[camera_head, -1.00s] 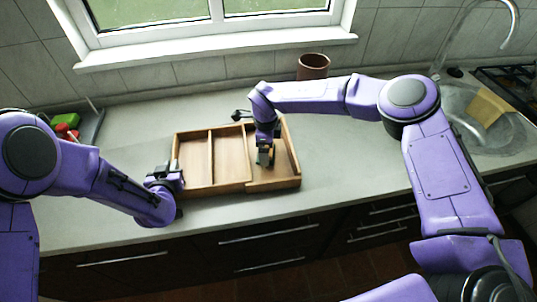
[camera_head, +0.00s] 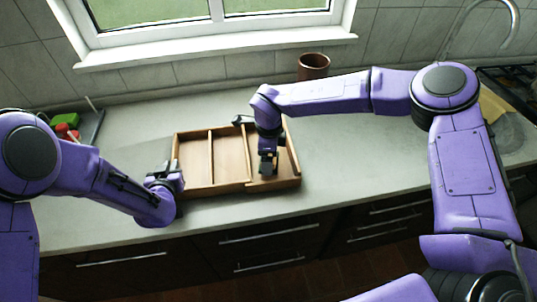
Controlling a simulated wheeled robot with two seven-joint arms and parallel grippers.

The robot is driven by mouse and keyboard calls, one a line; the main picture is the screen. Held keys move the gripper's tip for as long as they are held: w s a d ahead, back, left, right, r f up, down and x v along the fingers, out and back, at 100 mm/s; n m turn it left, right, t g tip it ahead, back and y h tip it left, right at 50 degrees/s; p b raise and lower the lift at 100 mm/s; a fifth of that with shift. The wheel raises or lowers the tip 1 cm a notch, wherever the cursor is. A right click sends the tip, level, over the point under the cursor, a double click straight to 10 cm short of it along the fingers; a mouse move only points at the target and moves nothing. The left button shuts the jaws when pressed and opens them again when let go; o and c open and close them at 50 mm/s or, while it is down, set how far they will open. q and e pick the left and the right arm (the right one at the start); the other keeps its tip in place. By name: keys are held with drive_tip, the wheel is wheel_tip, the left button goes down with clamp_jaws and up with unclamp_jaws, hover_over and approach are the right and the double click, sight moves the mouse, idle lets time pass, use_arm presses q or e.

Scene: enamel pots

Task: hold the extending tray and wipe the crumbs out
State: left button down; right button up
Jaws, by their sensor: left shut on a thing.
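The wooden extending tray (camera_head: 215,190) lies on the counter in front of me, with long compartments split by thin dividers. My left gripper (camera_head: 174,177) is at the tray's left wall, near its front corner, and is shut on it. My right gripper (camera_head: 268,168) points down into the tray's right-hand compartment. Its fingertips are small and partly hidden by its own body, so I cannot tell whether it holds anything. No crumbs can be made out at this size.
A brown pot (camera_head: 313,66) stands behind the tray by the wall. A small dark object (camera_head: 240,119) lies at the tray's back edge. Red and green items (camera_head: 66,126) are at the far left. Counter right of the tray is clear.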

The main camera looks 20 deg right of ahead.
wheel_tip(320, 180, up, 10)
drive_tip(key=shift+r, duration=0.15)
idle(0.3)
drive_tip(key=d, duration=1)
use_arm(q)
drive_tip(key=c, duration=1)
unclamp_jaws()
drive_tip(key=shift+c, duration=0.2)
